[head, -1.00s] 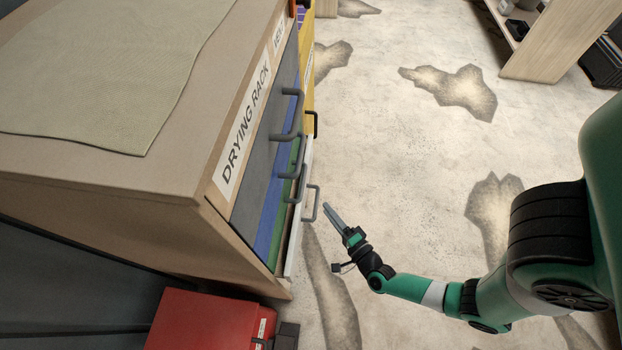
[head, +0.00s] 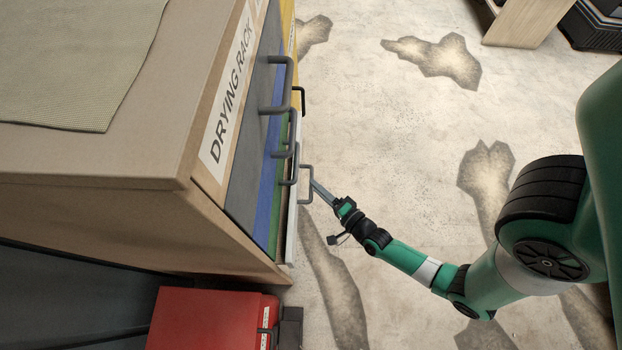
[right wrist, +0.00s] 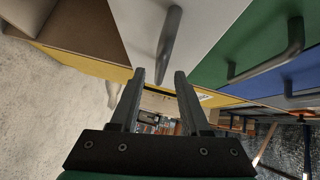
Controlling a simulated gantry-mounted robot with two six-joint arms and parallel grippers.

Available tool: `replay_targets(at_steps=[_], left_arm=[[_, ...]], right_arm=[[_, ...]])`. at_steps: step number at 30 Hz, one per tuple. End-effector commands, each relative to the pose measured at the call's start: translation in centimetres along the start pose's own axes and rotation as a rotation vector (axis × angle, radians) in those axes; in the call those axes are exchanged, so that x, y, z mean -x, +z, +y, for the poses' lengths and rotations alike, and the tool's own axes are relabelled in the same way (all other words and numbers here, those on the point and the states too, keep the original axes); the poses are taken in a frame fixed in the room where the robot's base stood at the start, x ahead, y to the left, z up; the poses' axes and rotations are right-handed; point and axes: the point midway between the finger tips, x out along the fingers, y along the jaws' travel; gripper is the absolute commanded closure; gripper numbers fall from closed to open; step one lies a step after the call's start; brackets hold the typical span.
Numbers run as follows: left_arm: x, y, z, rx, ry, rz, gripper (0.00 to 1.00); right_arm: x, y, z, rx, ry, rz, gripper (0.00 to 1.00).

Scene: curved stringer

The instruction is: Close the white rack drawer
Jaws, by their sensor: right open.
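The white drawer (head: 293,222) is low in the drying rack (head: 230,100), below the green drawer (head: 274,225). Its front stands out a little past the fronts above; how far is hard to tell. Its grey handle (head: 307,168) sticks out to the right. My right gripper (head: 316,186) is right beside this handle in the head view; contact cannot be told. In the right wrist view the white front (right wrist: 215,25) and its handle (right wrist: 168,45) lie just ahead of the open, empty fingers (right wrist: 160,75). My left gripper is not in view.
Blue (head: 265,205) and grey (head: 250,170) drawers with handles sit above. A red cabinet (head: 205,320) stands at the rack's near end. A yellow unit (head: 288,30) adjoins the far end.

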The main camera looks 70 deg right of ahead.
Motion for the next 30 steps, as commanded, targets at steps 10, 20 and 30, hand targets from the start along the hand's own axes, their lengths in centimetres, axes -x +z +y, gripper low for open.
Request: replay_targets(at_steps=[10, 20, 30], left_arm=[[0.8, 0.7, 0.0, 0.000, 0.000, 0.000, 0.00], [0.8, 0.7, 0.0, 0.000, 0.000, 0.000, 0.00], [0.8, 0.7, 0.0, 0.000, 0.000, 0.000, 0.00]], right_arm=[[-3.5, 0.0, 0.0, 0.001, 0.001, -0.001, 0.54], [-3.5, 0.0, 0.0, 0.001, 0.001, -0.001, 0.79], [-3.5, 0.0, 0.0, 0.001, 0.001, -0.001, 1.00]])
